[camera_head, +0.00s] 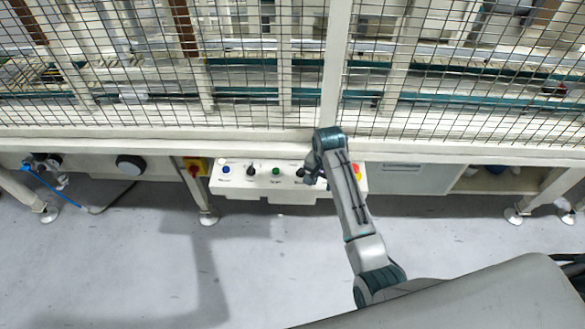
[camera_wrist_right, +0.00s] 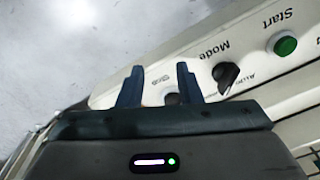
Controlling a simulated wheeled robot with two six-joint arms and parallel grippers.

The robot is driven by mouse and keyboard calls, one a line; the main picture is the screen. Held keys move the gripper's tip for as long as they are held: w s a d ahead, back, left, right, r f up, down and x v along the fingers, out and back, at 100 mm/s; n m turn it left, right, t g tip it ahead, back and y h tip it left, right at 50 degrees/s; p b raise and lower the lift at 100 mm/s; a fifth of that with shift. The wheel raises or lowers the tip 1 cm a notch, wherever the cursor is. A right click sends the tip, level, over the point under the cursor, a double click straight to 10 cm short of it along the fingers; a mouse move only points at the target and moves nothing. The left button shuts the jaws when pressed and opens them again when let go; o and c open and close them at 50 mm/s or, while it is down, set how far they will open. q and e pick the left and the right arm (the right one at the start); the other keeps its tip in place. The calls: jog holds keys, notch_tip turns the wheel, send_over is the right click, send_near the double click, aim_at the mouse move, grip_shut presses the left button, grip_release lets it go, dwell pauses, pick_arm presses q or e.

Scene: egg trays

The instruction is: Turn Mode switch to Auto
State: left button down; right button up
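The Mode switch (camera_wrist_right: 226,73) is a black rotary knob on the pale control panel. In the right wrist view its label is upside down, and a small label reading like "Auto" lies to its right. I cannot tell for sure where the knob points. My right gripper (camera_wrist_right: 160,84) is open, its two dark fingers apart, just left of the knob in that view and not around it. A round control (camera_wrist_right: 172,98) shows partly between the fingers. In the head view my right gripper (camera_head: 314,174) hangs in front of the panel and partly hides it. My left gripper is out of view.
The control panel (camera_head: 240,188) also carries a green Start button (camera_wrist_right: 285,45), a blue button (camera_head: 226,169), another black knob (camera_head: 250,170) and a red-and-yellow button (camera_head: 357,171). A wire-mesh fence (camera_head: 240,100) rises above. The grey floor (camera_head: 140,270) in front is clear.

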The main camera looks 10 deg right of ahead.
aim_at(301, 169)
jog(key=shift+m, duration=0.6)
jog(key=w+r, duration=0.1)
jog(key=w+a+r, duration=0.1)
jog(key=w, duration=0.1)
jog(key=w+r, duration=0.1)
jog(key=shift+w+a+r, duration=0.3)
jog(key=shift+w+r, duration=0.05)
jog(key=shift+w, duration=0.05)
jog(key=w+a+r+m, duration=0.1)
jog(key=w+a+r, duration=0.2)
jog(key=r, duration=0.2)
jog(key=shift+g, duration=0.4)
jog(key=f, duration=0.3)
jog(key=f+p, duration=0.1)
jog(key=f, duration=0.6)
jog(key=shift+w+f, duration=0.2)
jog(key=shift+w, duration=0.05)
jog(key=shift+c, duration=0.4)
grip_shut()
